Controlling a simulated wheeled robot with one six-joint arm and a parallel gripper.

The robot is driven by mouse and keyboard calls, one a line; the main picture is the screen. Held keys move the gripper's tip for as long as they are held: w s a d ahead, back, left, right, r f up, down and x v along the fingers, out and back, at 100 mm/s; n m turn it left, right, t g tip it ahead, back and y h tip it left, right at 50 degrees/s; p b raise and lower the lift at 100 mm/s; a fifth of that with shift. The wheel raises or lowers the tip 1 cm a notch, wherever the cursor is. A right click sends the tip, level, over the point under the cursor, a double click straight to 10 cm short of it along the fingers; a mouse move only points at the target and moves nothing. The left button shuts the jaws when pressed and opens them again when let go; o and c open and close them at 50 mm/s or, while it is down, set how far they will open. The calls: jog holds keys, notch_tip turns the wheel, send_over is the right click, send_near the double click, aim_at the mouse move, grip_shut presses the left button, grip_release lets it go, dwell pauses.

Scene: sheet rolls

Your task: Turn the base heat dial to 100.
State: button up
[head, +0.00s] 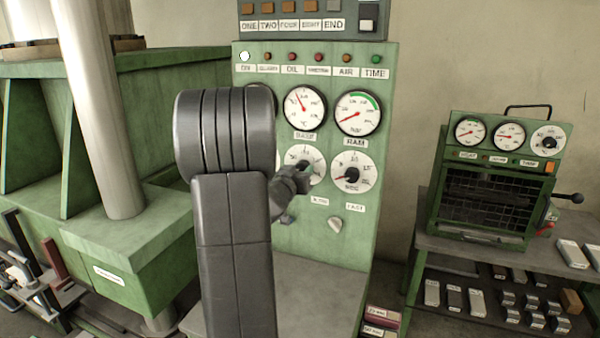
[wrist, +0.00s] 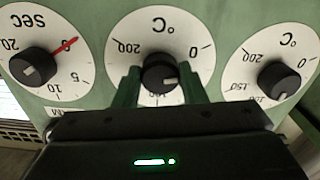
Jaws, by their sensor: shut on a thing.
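The heat dial held by my gripper has a white face (wrist: 150,30) marked 0, 100 and 200 °C and a black knob (wrist: 160,78). In the wrist view it is the middle of three dials and appears upside down. My gripper (wrist: 160,72) has its two green fingers on either side of that knob, shut on it. The knob's white mark points between 0 and 100 on the scale. In the head view the gripper (head: 303,173) covers part of this dial (head: 301,152). A label saying BASE (head: 305,135) sits just above it. The label below is too small to read surely.
A SEC dial (head: 352,172) stands close on the right in the head view. Another °C dial (wrist: 275,78) is close on the other side, mostly hidden by my arm in the head view. A small switch knob (head: 335,224) is below. A green oven (head: 495,190) stands at right.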

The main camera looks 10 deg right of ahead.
jog(key=m+b, duration=0.9)
jog(key=m, duration=0.6)
jog(key=shift+a+f, duration=0.1)
jog(key=m+b, duration=0.2)
jog(key=m, duration=0.3)
dwell(0.6)
jog(key=o, duration=1)
jog(key=shift+r, duration=0.2)
